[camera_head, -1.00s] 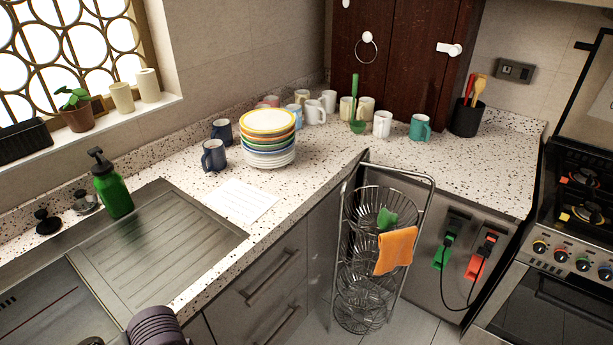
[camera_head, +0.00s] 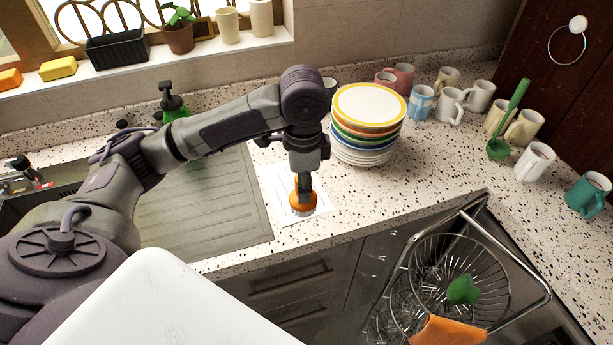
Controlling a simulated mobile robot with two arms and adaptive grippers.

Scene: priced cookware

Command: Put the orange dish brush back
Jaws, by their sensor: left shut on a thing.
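The orange dish brush (camera_head: 303,203) has a round orange body with pale bristles underneath. My left gripper (camera_head: 304,186) points straight down from above and is shut on the top of the brush. The brush is over the white paper sheet (camera_head: 284,212) on the counter, left of the stacked plates. I cannot tell whether its bristles touch the sheet. The fingertips are partly hidden by the gripper itself. My right gripper is not in view.
A stack of coloured plates (camera_head: 366,120) stands close to the right of the gripper. The metal drainboard (camera_head: 200,215) is clear. A wire rack (camera_head: 460,275) stands before the counter. A yellow sponge (camera_head: 57,68) lies on the windowsill.

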